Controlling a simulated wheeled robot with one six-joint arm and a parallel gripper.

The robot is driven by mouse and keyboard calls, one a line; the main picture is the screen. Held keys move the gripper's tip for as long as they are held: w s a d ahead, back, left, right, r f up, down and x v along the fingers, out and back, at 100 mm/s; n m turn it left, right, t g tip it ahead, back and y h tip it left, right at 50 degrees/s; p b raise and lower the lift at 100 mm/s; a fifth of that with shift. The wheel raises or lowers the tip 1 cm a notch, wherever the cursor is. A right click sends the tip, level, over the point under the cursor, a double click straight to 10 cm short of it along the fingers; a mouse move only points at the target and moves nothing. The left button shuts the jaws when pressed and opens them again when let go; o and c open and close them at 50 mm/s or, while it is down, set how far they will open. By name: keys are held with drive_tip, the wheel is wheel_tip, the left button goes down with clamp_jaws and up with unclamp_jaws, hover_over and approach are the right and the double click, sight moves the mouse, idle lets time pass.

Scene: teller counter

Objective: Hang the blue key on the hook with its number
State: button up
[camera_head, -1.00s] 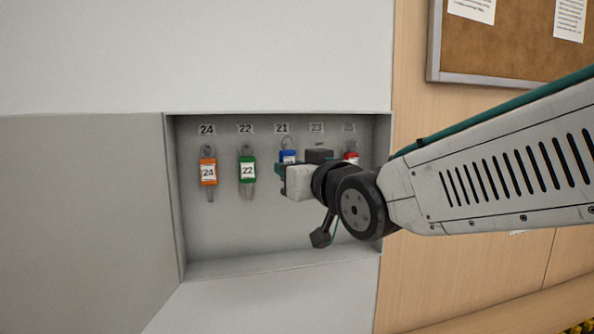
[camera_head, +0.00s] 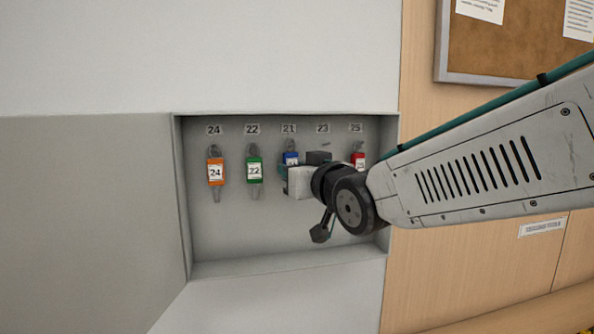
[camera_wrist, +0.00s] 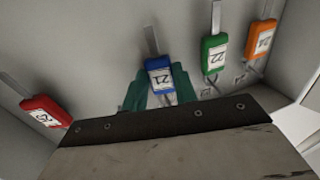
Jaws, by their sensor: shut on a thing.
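The key's ring is at the height of the hook under 21. I cannot tell whether the ring is around the hook or only in front of it. My gripper hides the tag's lower part in the head view.
Left of the blue key hang the green key 22 (camera_head: 254,171) and the orange key 24 (camera_head: 215,172). The red key (camera_head: 358,160) hangs right, under 25. No key shows under label 23 (camera_head: 322,128). The cabinet rim (camera_head: 290,113) surrounds them.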

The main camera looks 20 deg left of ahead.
idle(0.3)
drive_tip(key=o, duration=1)
drive_tip(key=shift+o, duration=0.2)
